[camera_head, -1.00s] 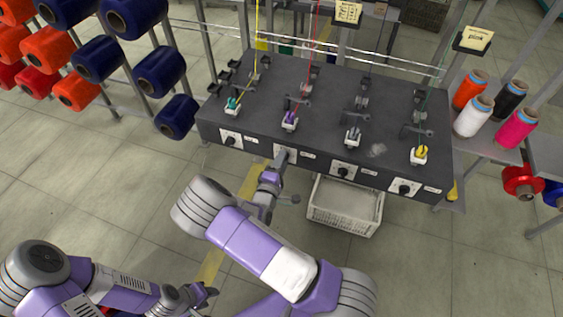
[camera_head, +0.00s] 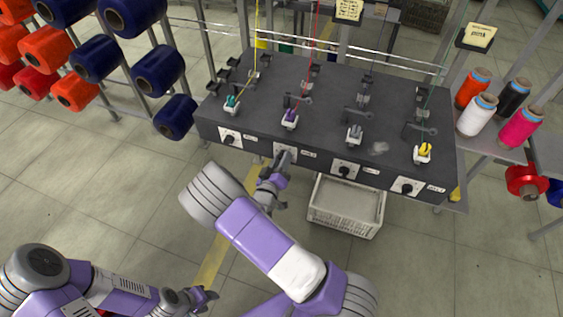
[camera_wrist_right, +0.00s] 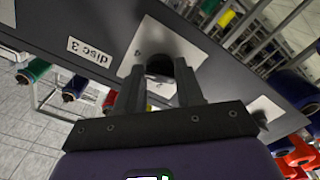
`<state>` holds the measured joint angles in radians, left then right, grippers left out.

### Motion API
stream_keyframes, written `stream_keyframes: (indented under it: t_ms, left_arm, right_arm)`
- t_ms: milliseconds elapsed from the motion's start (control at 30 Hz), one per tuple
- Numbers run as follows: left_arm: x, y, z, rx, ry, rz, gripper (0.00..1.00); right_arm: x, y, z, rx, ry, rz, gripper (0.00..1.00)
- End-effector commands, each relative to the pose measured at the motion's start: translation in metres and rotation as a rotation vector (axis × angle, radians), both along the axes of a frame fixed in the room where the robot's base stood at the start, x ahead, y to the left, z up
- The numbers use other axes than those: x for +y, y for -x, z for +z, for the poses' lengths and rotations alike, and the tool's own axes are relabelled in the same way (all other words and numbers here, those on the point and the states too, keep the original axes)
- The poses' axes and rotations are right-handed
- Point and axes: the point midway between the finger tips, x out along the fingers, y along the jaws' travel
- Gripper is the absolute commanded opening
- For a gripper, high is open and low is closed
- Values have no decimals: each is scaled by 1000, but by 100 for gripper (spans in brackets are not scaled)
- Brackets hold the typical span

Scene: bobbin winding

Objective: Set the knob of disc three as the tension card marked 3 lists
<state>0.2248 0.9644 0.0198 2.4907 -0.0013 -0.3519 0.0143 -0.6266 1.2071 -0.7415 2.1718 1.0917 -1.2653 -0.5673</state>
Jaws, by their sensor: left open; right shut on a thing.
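The machine's front face carries a row of white plates with black knobs. My right gripper (camera_head: 281,162) is at the second plate from the left (camera_head: 293,150). In the right wrist view, my right gripper (camera_wrist_right: 158,80) is shut on a dark knob (camera_wrist_right: 160,64), mostly hidden between the fingers. The knob's white plate (camera_wrist_right: 140,45) has a mark that looks like a 4. The label beside it (camera_wrist_right: 90,52) reads "disc 3", upside down. Two yellowish cards stand behind the machine, one at top centre (camera_head: 348,10) and one at right (camera_head: 478,37); their writing is too small to read. My left gripper (camera_head: 209,296) is open and empty, low over the floor.
A white crate (camera_head: 345,222) stands on the floor below the machine. Other knobs sit at the left (camera_head: 229,139), right of centre (camera_head: 345,171) and far right (camera_head: 407,188). Thread cones (camera_head: 477,114) stand at right; a spool rack (camera_head: 97,58) stands at left.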

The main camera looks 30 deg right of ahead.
Motion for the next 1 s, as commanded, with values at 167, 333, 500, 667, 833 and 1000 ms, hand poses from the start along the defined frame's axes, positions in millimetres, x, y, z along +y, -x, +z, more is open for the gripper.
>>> stream_keyframes:
  t_ms: [167, 333, 500, 667, 833, 1000]
  left_arm:
    - [0, 0, -7, 0, 0, 0, 43]
    - [0, 0, -10, 0, 0, 0, 43]
    - [0, 0, -12, 0, 0, 0, 43]
    - [0, 0, -13, 0, 0, 0, 43]
    - [0, 0, -13, 0, 0, 0, 43]
    - [0, 0, -13, 0, 0, 0, 43]
  right_arm:
    - [1, 0, -1, -99, -87, 0, 7]
    - [1, 0, -1, -166, -143, 1, 7]
    - [1, 0, 0, -209, -179, 2, 7]
    - [1, 0, 0, -226, -194, 2, 7]
    - [1, 0, 0, -232, -198, 2, 7]
    - [1, 0, 0, -232, -198, 1, 7]
